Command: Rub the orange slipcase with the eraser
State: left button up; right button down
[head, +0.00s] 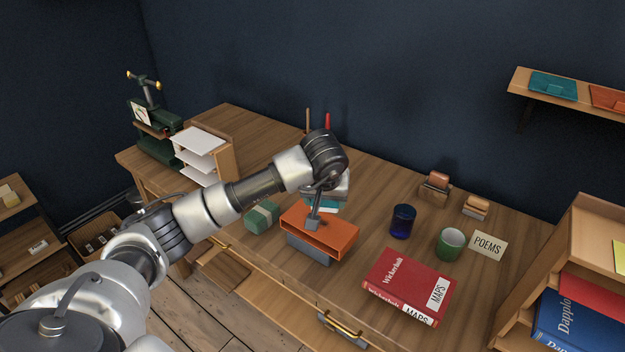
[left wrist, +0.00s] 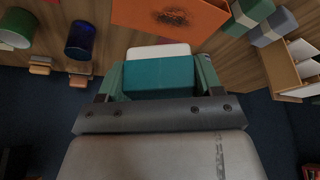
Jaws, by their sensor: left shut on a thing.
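The orange slipcase (head: 335,236) lies on a grey block on the desk, its open side facing the front. In the left wrist view the slipcase (left wrist: 200,18) shows a dark smudge on its orange face. My left gripper (left wrist: 158,78) is shut on the eraser (left wrist: 158,76), which has a teal sleeve and a white end. The white end points toward the slipcase. In the head view the gripper (head: 326,190) is behind the slipcase, partly hidden by my own arm. I cannot tell whether the eraser touches the slipcase. My right gripper is not in view.
A red book (head: 405,285), a blue cup (head: 402,221), a green mug (head: 449,243) and a POEMS card (head: 488,246) stand to the right. A green block (head: 262,217) is to the left. A letter tray (head: 210,150) and a green press (head: 155,130) are at the back left.

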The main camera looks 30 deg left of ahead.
pick_arm(q)
jog(key=w+a+n, duration=0.1)
jog(key=w+a, duration=0.2)
jog(key=n+y+b, duration=0.1)
jog(key=n+b, duration=0.1)
send_over(303, 212)
jog(key=s, duration=0.1)
jog(key=shift+g, duration=0.3)
jog(key=f, duration=0.6)
jog(key=shift+d+f, duration=0.1)
jog(key=shift+d, duration=0.3)
jog(key=shift+f+b, duration=0.85)
jog(key=shift+f, duration=0.25)
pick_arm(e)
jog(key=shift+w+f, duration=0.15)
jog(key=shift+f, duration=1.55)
pick_arm(q)
jog(key=shift+a+f+b, duration=0.1)
jog(key=shift+f+b, duration=0.6)
jog(key=shift+f, duration=0.35)
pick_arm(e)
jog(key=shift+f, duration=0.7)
